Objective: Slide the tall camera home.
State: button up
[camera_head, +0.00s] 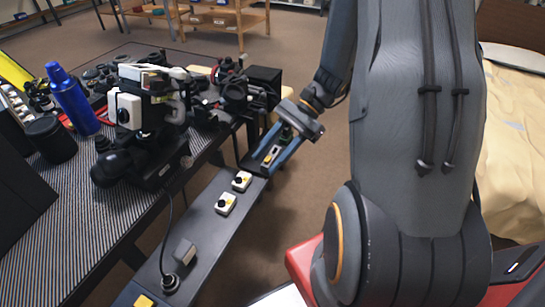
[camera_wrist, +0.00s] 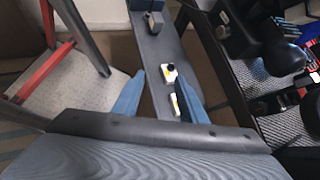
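A long dark rail (camera_head: 212,222) runs beside the bench and also shows in the wrist view (camera_wrist: 150,48). A white box with a black knob and yellow mark (camera_head: 225,203) sits on it, and a second, similar white box (camera_head: 241,181) is beside it. Nearer the camera a grey upright block (camera_head: 185,252) stands on the rail; it shows at the top of the wrist view (camera_wrist: 154,22). I cannot tell for certain which piece is the tall camera. My gripper (camera_head: 261,163) is at the rail's far part. Its two blue fingers (camera_wrist: 160,76) are spread apart, with nothing clamped between them.
The striped bench (camera_head: 85,220) at left carries a black machine (camera_head: 145,130), a blue bottle (camera_head: 72,98) and a black jar (camera_head: 50,138). A black cable runs to a round socket (camera_head: 171,283) on the rail. A bed (camera_head: 515,140) is at right.

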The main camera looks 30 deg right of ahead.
aim_at(247, 102)
jog(key=s+a+r+n+g+h+p, duration=0.1)
jog(key=s+a+r+n+h+p, duration=0.1)
jog(key=s+r+n+h, duration=0.2)
jog(key=shift+s+r+n+h, duration=0.4)
jog(key=shift+s+n+h, duration=0.45)
jog(key=shift+n, duration=0.55)
jog(key=shift+w, duration=0.1)
